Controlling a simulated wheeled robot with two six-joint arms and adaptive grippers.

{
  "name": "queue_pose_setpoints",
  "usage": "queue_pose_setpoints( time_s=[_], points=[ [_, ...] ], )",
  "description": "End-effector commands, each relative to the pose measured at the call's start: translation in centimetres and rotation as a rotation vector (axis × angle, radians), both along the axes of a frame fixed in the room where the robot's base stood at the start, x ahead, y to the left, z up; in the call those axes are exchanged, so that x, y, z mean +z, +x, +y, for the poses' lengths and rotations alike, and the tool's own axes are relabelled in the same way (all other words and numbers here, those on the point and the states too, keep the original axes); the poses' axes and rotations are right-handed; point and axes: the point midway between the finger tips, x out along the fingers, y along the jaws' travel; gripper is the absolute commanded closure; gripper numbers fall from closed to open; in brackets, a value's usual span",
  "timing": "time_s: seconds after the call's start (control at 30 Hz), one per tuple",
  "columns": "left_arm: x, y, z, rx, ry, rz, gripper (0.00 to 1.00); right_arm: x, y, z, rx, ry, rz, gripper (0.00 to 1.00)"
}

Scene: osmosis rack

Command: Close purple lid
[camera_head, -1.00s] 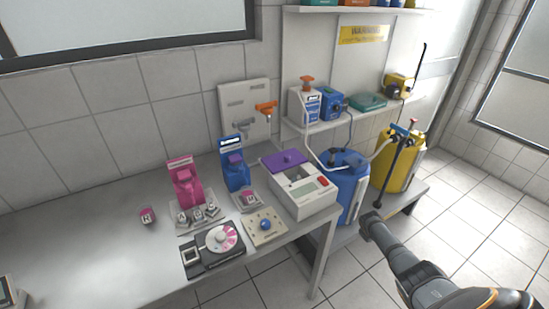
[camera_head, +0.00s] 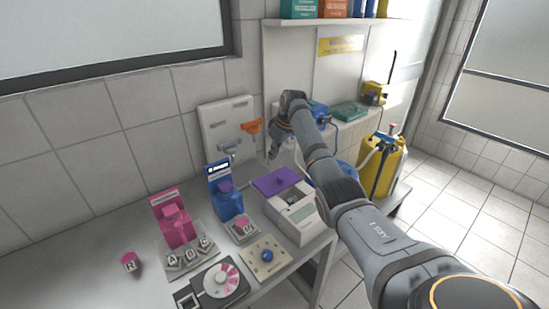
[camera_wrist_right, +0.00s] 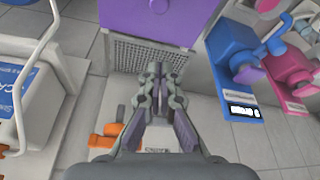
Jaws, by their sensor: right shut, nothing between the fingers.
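The purple lid (camera_head: 272,182) is at the back of the white box (camera_head: 294,222), and part of the box's opening shows in front of it. In the right wrist view the purple lid (camera_wrist_right: 190,14) is at the top edge, with a round knob on it. My right gripper (camera_head: 273,156) is behind the box, near the lid's far edge. In the wrist view its fingers (camera_wrist_right: 158,72) are shut and empty, pointing at the grille on the box's back. I cannot tell whether they touch it. My left gripper is not in view.
A blue dispenser (camera_head: 228,200) and a pink dispenser (camera_head: 174,222) stand left of the box. An orange-handled tool (camera_head: 251,127) hangs on the panel behind. A yellow canister (camera_head: 387,168) stands at right.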

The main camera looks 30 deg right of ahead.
Motion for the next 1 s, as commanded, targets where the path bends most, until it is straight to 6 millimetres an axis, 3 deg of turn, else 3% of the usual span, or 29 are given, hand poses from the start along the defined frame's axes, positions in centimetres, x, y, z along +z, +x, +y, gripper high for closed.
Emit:
queue_pose_setpoints(
  time_s=[0.17, 0.33, 0.47, 0.8, 1.0],
  points=[
    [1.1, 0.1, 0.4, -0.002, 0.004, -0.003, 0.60, -3.3, 1.1, 0.5, -0.001, 0.002, 0.005, 1.00],
    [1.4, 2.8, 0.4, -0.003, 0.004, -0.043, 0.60, -6.0, 2.0, 0.7, -0.002, 0.001, 0.003, 1.00],
    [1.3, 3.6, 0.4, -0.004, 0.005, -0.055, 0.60, -7.8, 2.5, 1.0, -0.001, 0.002, 0.003, 1.00],
    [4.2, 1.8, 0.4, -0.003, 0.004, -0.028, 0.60, -7.4, -0.4, -0.3, -0.004, -0.004, 0.002, 1.00],
    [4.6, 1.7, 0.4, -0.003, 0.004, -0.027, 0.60, -7.6, -1.3, -0.5, -0.003, -0.002, 0.001, 1.00]
  ],
)
